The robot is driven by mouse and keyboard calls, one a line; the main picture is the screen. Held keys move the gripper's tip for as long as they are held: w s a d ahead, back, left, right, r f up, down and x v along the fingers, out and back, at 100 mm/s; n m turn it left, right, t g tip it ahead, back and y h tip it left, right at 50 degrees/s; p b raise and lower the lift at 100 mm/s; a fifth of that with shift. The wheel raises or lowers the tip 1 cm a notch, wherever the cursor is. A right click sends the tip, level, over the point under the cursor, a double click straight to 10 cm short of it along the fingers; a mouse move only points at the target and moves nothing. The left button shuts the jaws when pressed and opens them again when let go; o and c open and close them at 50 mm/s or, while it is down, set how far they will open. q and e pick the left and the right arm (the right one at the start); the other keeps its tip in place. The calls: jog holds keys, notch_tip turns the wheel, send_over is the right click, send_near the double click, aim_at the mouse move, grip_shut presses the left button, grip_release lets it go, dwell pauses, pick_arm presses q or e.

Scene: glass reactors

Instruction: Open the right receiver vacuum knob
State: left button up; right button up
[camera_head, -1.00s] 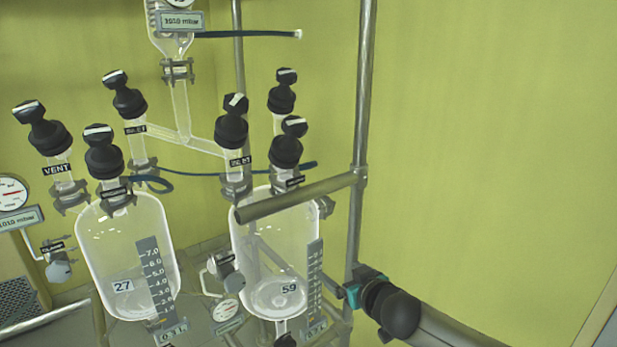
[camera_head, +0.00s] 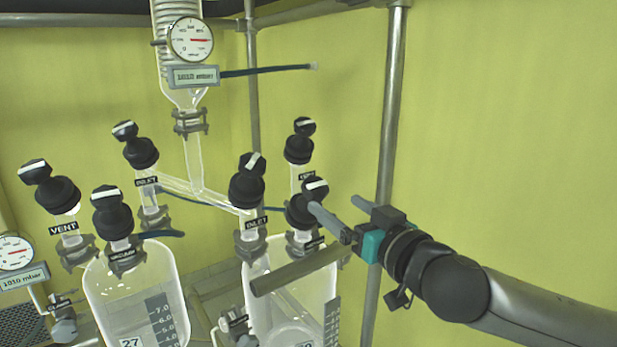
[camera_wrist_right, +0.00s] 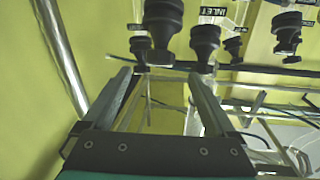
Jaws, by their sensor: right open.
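The right receiver (camera_head: 259,305) is a clear glass vessel with several black knobs on top. Its front-right knob (camera_head: 308,205) has a black cap with a white bar; its label is mostly hidden, so I cannot read it. My right gripper (camera_head: 336,206) is open and empty, just right of this knob. The left fingertip overlaps the knob's right side in the head view; contact cannot be told. In the right wrist view my open fingers (camera_wrist_right: 162,75) point toward a black knob (camera_wrist_right: 163,18) beyond the tips. My left gripper is not in view.
The inlet knob (camera_head: 247,185) and a rear knob (camera_head: 299,148) stand close by. The left receiver (camera_head: 110,300) is farther left. Free room lies right.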

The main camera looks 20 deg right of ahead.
aim_at(307, 184)
jog(key=p+x, duration=0.3)
jog(key=x, duration=0.9)
jog(key=shift+c, duration=0.4)
jog(key=c, duration=1.3)
jog(key=shift+p, duration=0.3)
jog(key=shift+n+y, duration=0.4)
